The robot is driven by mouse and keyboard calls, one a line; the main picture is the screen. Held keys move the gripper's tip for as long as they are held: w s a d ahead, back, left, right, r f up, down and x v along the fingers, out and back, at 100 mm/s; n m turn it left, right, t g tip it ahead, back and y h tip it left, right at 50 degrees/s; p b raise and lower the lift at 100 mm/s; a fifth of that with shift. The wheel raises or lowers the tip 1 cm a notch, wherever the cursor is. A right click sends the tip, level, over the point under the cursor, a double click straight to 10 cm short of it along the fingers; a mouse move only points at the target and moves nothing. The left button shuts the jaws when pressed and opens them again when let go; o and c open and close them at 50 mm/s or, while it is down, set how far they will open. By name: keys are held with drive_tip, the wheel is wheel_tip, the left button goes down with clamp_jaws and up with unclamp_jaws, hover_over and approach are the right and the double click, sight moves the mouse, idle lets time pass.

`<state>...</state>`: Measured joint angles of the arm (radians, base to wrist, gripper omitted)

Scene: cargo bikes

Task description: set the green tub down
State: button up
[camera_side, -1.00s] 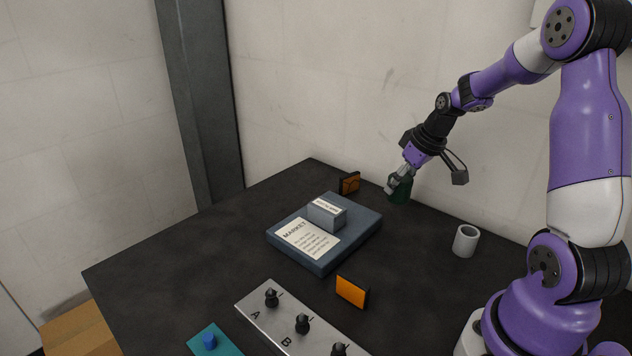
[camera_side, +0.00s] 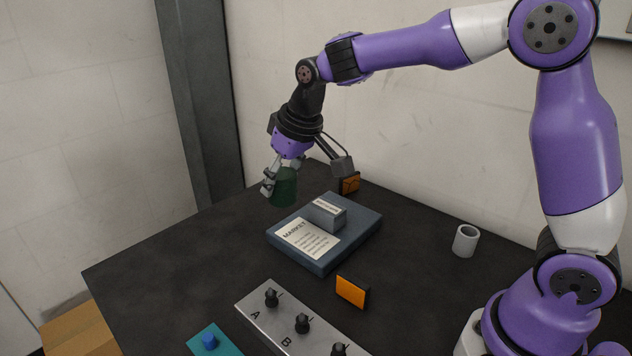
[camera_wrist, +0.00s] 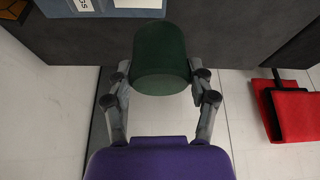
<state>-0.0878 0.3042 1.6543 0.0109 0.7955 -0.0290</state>
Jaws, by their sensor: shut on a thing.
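The green tub (camera_side: 285,190) is dark green, and my gripper (camera_side: 283,174) is shut on it near the table's far left edge in the side view. It looks about upright. In the wrist view the tub (camera_wrist: 160,58) sits between the two fingers of my gripper (camera_wrist: 160,82), overlapping the table's edge, with pale floor beyond. It appears held above the table, but the gap under it is hard to judge.
A blue-grey slab labelled MARKET (camera_side: 347,243) bears a small box (camera_side: 326,216), just right of the tub. Orange-faced blocks stand behind (camera_side: 350,184) and in front (camera_side: 352,291). A grey cup (camera_side: 465,241) stands right. A knob panel (camera_side: 287,322) is in front. The left tabletop (camera_side: 180,260) is clear.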

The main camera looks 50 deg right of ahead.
drive_tip(key=w+a+n, duration=0.1)
drive_tip(key=w+a, duration=0.1)
drive_tip(key=a, duration=1.1)
drive_tip(key=shift+y, duration=0.3)
drive_tip(key=w+d+f, duration=0.3)
drive_tip(key=d+f, duration=0.1)
drive_tip(key=w+d+f, duration=0.3)
drive_tip(key=w+d, duration=0.1)
drive_tip(key=shift+w+f, duration=0.15)
drive_tip(key=shift+f, duration=2.1)
drive_tip(key=shift+f, duration=0.2)
drive_tip(key=o, duration=1.2)
drive_tip(key=shift+r, duration=0.1)
